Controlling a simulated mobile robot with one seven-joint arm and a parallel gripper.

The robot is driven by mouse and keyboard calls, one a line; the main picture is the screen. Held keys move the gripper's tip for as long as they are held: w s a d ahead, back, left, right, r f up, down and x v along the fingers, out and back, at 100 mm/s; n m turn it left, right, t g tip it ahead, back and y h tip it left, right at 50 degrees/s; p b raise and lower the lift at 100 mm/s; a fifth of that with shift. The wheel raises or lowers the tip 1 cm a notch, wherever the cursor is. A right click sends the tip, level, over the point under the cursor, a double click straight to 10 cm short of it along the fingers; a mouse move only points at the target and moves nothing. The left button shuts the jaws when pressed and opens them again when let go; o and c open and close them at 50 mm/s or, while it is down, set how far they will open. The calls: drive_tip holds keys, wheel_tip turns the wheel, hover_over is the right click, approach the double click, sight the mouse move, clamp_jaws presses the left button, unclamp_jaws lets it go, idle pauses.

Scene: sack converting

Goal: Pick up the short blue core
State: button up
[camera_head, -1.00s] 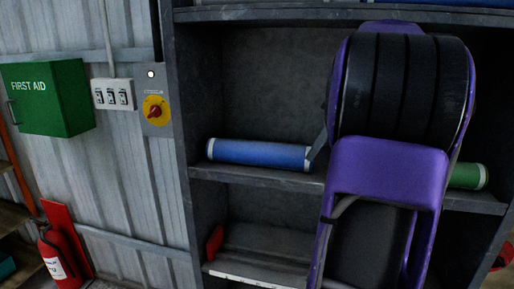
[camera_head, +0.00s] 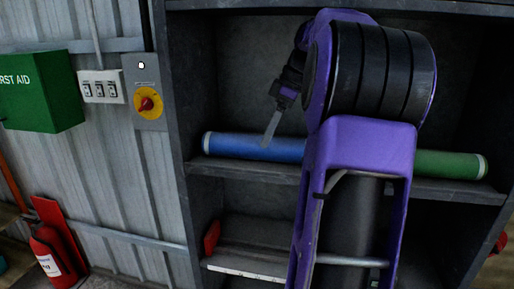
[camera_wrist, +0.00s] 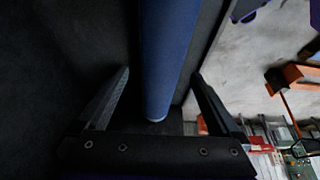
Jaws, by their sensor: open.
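A blue core (camera_head: 248,147) lies along the middle shelf of the dark rack in the head view, its left end near the left wall and its right part hidden behind my arm. My gripper (camera_head: 270,128) shows in the head view as a finger hanging in front of the core. In the wrist view the blue core (camera_wrist: 165,60) runs down the middle, its pale end close to the gripper base. My gripper (camera_wrist: 160,88) is open there, with one finger on each side of the core and gaps between. I cannot tell from these views if anything touches.
A green core (camera_head: 448,164) lies on the same shelf (camera_head: 345,184) to the right, partly behind my arm. A red object (camera_head: 212,238) stands on the shelf below. The left upright (camera_head: 178,120) and the shelf above bound the bay.

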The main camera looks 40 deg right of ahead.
sight(257, 145)
drive_tip(key=shift+w+a, duration=0.25)
drive_tip(key=shift+w, duration=0.05)
drive_tip(key=x, duration=0.5)
drive_tip(key=shift+w+a+b, duration=0.3)
drive_tip(key=shift+b, duration=0.05)
drive_tip(key=shift+c, duration=0.2)
clamp_jaws()
